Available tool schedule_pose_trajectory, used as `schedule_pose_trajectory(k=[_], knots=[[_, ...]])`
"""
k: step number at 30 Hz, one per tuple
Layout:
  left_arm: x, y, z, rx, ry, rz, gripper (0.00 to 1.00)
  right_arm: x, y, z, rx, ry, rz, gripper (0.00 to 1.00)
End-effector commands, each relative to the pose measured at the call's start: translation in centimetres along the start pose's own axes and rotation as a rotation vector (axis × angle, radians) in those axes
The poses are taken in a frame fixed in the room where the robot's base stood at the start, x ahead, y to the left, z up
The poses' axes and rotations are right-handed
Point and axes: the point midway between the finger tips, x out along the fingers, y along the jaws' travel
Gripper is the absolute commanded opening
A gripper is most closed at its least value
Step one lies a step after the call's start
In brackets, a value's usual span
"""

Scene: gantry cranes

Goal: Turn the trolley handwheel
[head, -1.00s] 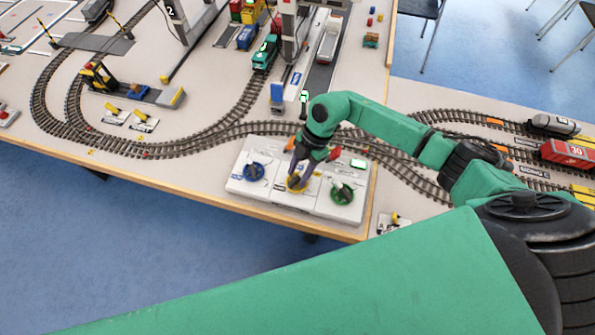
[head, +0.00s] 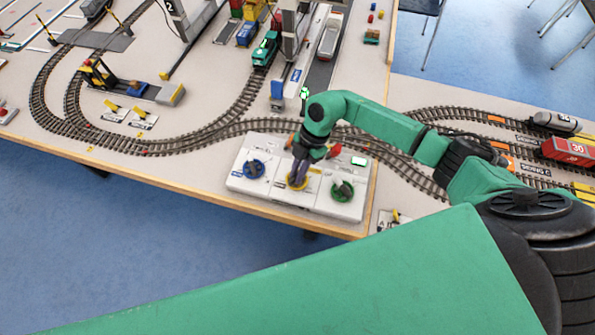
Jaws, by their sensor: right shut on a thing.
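A white control panel (head: 236,181) lies at the front edge of the table with three handwheels in a row. The blue handwheel (head: 253,169) is at the left, the yellow handwheel (head: 297,183) in the middle and the green handwheel (head: 342,191) at the right. The panel labels are too small to read, so I cannot tell which wheel is named trolley. My right gripper (head: 297,177) reaches down from above and is shut on the yellow handwheel, partly hiding it. My left gripper is not in view.
The gantry crane (head: 290,32) stands behind the panel, beside a green locomotive (head: 265,48) and a truck (head: 329,40). Curved tracks (head: 190,141) run behind the panel. A red wagon (head: 568,152) stands at the right. A red piece (head: 335,150) shows beside my wrist.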

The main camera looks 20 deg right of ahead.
Motion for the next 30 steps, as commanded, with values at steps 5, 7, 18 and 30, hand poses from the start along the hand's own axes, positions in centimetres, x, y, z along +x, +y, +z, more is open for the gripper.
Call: schedule_pose_trajectory(k=[5, 7, 18, 30], knots=[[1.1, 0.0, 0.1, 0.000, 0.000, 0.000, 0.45, 0.2, 0.1, 0.2, -0.097, -0.001, -0.038, 0.00], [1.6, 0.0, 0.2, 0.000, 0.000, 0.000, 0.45, 0.2, 0.2, 0.2, -0.149, -0.002, -0.058, 0.00], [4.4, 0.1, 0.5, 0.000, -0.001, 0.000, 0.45, 0.3, 0.3, 0.2, -0.469, -0.003, -0.190, 0.00], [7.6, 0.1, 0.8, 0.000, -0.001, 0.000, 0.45, 0.2, 0.4, 0.1, -0.808, -0.004, -0.331, 0.00]])
